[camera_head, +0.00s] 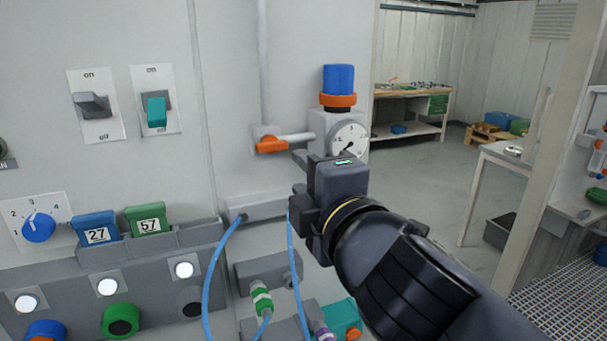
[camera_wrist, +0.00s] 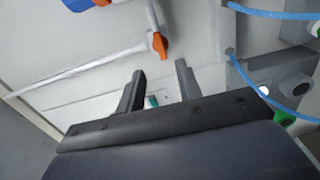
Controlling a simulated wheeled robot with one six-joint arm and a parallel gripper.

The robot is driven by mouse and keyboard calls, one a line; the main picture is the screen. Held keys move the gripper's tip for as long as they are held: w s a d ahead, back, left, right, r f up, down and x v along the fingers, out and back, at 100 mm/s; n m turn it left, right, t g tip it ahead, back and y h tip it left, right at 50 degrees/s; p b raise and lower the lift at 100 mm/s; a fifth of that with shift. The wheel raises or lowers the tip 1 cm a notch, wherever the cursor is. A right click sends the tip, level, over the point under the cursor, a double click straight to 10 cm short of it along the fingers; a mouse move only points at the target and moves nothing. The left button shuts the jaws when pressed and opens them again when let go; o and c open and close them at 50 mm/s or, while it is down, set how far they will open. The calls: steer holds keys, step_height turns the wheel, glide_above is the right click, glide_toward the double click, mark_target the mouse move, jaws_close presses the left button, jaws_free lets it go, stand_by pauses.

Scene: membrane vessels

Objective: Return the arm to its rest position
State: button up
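My arm reaches in from the lower right of the head view, in front of the wall panel (camera_head: 275,90). My gripper (camera_head: 297,172) points left, below the orange-handled valve (camera_head: 271,145) and beside the pressure gauge (camera_head: 348,140). In the wrist view my gripper (camera_wrist: 160,78) has its two dark fingers apart, with nothing held between them. The orange valve handle (camera_wrist: 159,45) shows beyond the fingertips. A small teal patch shows behind the gap between the fingers.
Blue hoses (camera_head: 213,270) loop below and left of my gripper. Cartridges 27 (camera_head: 96,235) and 57 (camera_head: 149,219) stand in the panel ledge at left. A white-topped table (camera_head: 507,160) stands at right. The floor (camera_head: 425,185) between is open.

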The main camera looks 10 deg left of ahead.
mark_target(276, 148)
steer(key=b+x, duration=0.1)
steer(key=x, duration=0.9)
steer(key=shift+w+a, duration=0.2)
steer(key=shift+w, duration=0.15)
